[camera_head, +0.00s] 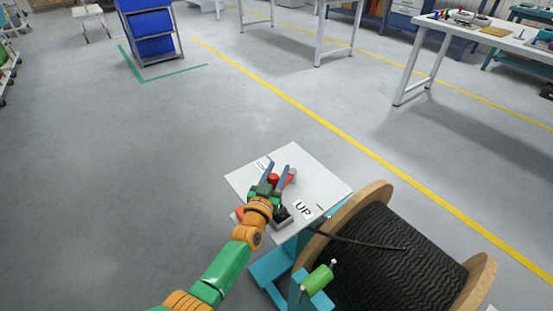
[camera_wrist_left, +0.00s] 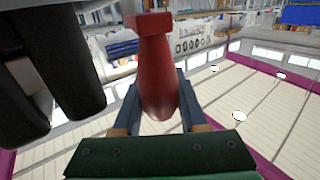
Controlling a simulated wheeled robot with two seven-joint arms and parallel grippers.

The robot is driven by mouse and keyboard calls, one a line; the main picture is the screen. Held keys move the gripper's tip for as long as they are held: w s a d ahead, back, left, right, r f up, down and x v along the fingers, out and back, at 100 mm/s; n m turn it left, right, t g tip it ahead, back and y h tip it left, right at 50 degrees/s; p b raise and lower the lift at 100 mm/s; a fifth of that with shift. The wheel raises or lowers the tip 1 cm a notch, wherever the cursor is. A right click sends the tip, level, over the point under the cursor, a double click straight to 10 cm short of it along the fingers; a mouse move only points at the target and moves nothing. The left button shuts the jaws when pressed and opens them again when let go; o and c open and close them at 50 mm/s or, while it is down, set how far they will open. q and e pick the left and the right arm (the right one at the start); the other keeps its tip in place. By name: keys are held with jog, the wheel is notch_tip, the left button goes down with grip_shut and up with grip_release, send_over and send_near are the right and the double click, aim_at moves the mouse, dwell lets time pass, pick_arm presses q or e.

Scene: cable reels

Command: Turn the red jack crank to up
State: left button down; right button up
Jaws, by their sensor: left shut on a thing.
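The red crank (camera_head: 291,177) stands over a white plate (camera_head: 322,184) in the head view. The plate carries an "UP" label (camera_head: 303,209) on its near right side and another, partly covered label (camera_head: 262,163) at its far left. My left gripper (camera_head: 276,171) reaches in from the lower left and is shut on the red crank. In the left wrist view the tapered red handle (camera_wrist_left: 158,75) sits between my blue fingers. My gripper hides part of the crank and its mount. My right gripper is not in view.
A wooden cable reel (camera_head: 378,197) wound with black cable (camera_head: 385,260) stands close on the right, by a teal stand (camera_head: 270,268) with a green roller (camera_head: 317,280). Dark cylindrical shapes (camera_wrist_left: 75,90) fill the wrist view's left side. Open floor lies left and beyond; tables stand far off.

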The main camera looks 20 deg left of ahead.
aim_at(275, 184)
pick_arm(q)
jog(key=shift+s+d+r+n+y, duration=0.1)
jog(key=shift+d+n+y, duration=0.25)
jog(key=shift+y, duration=0.15)
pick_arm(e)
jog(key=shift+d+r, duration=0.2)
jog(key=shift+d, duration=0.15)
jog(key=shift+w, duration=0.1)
pick_arm(q)
jog(key=shift+c, duration=2.3)
grip_release()
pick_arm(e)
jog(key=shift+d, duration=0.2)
pick_arm(q)
jog(key=shift+s+p, duration=0.3)
jog(key=shift+s, duration=0.1)
jog(key=s+p, duration=0.2)
jog(key=s, duration=0.4)
jog(key=shift+s, duration=0.2)
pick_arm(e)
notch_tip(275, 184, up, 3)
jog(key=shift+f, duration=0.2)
